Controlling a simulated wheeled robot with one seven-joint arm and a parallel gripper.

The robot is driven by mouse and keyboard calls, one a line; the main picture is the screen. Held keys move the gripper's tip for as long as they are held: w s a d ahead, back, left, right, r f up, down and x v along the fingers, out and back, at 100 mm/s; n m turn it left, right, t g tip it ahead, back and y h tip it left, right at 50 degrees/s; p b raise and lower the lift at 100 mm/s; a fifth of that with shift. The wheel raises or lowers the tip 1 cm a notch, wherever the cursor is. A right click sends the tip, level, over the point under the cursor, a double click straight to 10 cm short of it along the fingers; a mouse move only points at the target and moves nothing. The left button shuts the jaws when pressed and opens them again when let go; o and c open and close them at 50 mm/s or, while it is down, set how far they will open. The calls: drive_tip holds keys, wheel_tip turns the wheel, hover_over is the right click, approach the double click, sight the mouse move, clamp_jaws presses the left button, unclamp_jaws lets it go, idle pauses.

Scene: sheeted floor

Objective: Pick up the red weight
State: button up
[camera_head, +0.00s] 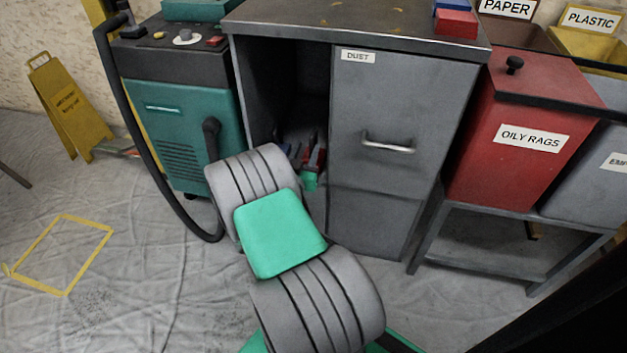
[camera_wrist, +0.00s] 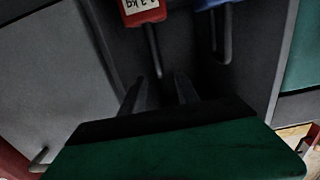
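A red weight (camera_wrist: 142,10) with a white label, its writing upside down, is at the top edge of the wrist view, partly cut off. A thin grey rod runs from it towards my gripper (camera_wrist: 160,90). In the head view my arm reaches into the open left compartment of the grey cabinet (camera_head: 385,200). A small red piece (camera_head: 317,157) shows there beside my wrist; I cannot tell whether it is the weight. The fingertips are unclear in that view.
A blue piece (camera_wrist: 212,4) with a similar rod is beside the red weight. The compartment walls are close on both sides. Red (camera_head: 456,23) and blue blocks lie on the cabinet top. A teal machine (camera_head: 180,120) stands left, a red bin (camera_head: 520,140) right.

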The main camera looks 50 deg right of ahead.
sight(311, 136)
drive_tip(key=x, duration=0.7)
drive_tip(key=shift+d+r+b, duration=0.15)
drive_tip(key=shift+d+b, duration=0.2)
drive_tip(key=shift+d, duration=0.05)
drive_tip(key=shift+w, duration=0.1)
drive_tip(key=shift+c, duration=0.6)
clamp_jaws()
drive_tip(key=shift+w+r, duration=0.1)
drive_tip(key=shift+r, duration=0.2)
